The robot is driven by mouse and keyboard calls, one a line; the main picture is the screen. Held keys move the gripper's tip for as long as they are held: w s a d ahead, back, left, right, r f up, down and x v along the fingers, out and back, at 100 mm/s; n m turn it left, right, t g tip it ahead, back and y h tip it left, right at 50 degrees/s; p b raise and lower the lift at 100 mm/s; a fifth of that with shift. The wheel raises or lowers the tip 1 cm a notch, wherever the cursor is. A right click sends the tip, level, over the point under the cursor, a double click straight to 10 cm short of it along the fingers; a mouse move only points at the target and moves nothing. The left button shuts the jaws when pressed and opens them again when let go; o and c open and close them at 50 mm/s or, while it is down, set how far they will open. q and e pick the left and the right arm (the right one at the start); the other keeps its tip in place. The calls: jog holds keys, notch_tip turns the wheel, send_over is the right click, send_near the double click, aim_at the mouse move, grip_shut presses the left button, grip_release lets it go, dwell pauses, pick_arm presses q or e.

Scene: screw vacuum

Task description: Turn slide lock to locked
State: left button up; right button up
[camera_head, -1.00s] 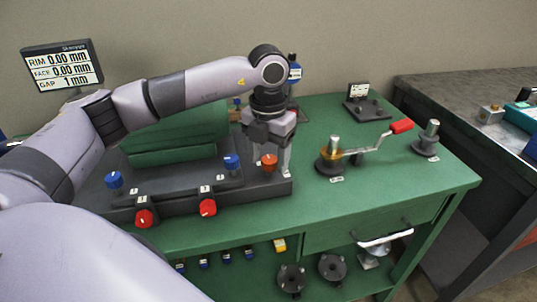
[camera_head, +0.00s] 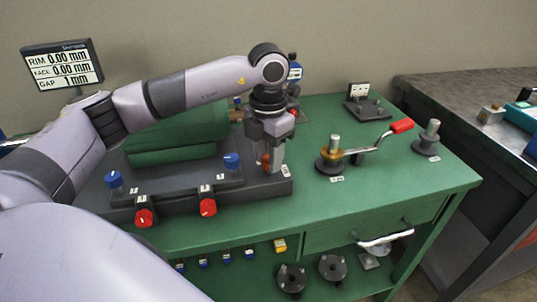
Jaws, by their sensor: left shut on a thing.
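My left gripper (camera_head: 275,163) points down at the right end of the dark base of the machine (camera_head: 235,200). It is shut on the orange knob (camera_head: 265,160), which shows only in part beside the fingers. I take this knob for the slide lock; its marking is too small to read. Two blue knobs (camera_head: 231,161) and two red knobs (camera_head: 208,207) stand on the base to the left. My right gripper is not in view.
A crank with a red handle (camera_head: 402,126) stands on a post to the right. A display (camera_head: 63,66) at the back left reads RIM 0.00 mm, FACE 0.00 mm, GAP 1 mm. The green bench top (camera_head: 400,185) is clear at the front right.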

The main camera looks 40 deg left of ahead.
pick_arm(q)
jog(key=m, duration=0.7)
jog(key=shift+w+a, duration=0.1)
jog(key=m, duration=0.4)
jog(key=shift+b, duration=0.35)
jog(key=shift+w+m, duration=0.1)
jog(key=shift+m, duration=1.7)
jog(key=o, duration=1)
jog(key=shift+o, duration=0.2)
jog(key=shift+r, duration=3.65)
jog(key=shift+f, duration=0.1)
